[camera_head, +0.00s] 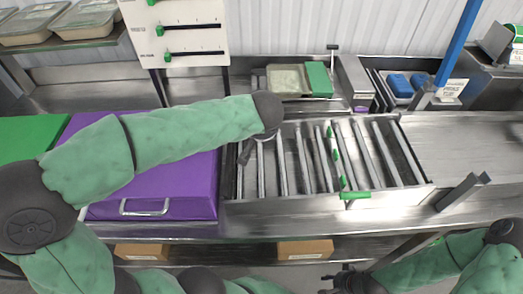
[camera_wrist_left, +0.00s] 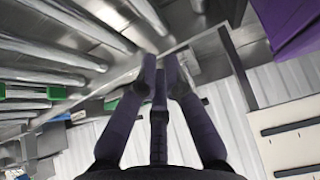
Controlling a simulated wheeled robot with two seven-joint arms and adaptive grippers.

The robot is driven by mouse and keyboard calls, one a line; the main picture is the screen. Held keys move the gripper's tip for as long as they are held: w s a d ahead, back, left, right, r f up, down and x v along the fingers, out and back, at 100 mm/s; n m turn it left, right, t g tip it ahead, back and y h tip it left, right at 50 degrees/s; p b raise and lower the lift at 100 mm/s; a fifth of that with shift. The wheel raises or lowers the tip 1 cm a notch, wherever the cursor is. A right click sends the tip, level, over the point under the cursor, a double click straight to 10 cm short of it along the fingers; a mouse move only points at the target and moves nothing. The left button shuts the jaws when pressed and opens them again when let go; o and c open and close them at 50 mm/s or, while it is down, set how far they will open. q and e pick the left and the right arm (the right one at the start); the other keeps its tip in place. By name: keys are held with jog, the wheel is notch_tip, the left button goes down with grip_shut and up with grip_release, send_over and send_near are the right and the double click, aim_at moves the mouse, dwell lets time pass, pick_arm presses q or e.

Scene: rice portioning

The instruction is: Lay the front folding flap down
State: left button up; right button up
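I cannot tell for sure which part is the front folding flap. A tilted metal piece (camera_head: 463,191) stands up at the front edge of the steel counter, right of the roller bed (camera_head: 290,170). A green handle (camera_head: 355,195) lies at the front of the rollers. My left gripper (camera_head: 262,148) hangs over the left part of the rollers, mostly hidden behind its wrist. In the left wrist view, the fingers of my left gripper (camera_wrist_left: 161,62) converge with their tips close together, and nothing shows held. My right gripper (camera_head: 335,280) is low in front of the counter, small and dark.
A purple box (camera_head: 180,175) with a metal handle stands left of the rollers. A scale tray (camera_head: 287,80) with a green block is behind them. Blue items (camera_head: 400,84) sit at back right. Cardboard boxes (camera_head: 305,249) are on the lower shelf. The counter (camera_head: 465,140) at right is clear.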

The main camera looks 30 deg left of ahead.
pick_arm(q)
jog(key=shift+s+d+f+b, duration=0.2)
jog(key=shift+s+d+b, duration=0.3)
jog(key=shift+s, duration=0.4)
jog(key=shift+s+d+f+b, duration=0.25)
jog(key=shift+s+d, duration=0.35)
jog(key=shift+s, duration=0.3)
jog(key=shift+s+d+f+b, duration=0.2)
jog(key=shift+s+d+b, duration=0.3)
jog(key=shift+s, duration=0.4)
jog(key=shift+s+d+f, duration=0.15)
jog(key=shift+s+d, duration=0.3)
jog(key=shift+s, duration=0.25)
jog(key=shift+s+d+f, duration=0.2)
jog(key=shift+s+d, duration=0.2)
jog(key=shift+s, duration=0.3)
jog(key=shift+s+d+f, duration=0.15)
jog(key=shift+s+d, duration=0.3)
jog(key=shift+s, duration=0.25)
jog(key=o, duration=1.1)
jog(key=shift+r, duration=0.1)
jog(key=p+v, duration=0.4)
jog(key=v, duration=0.3)
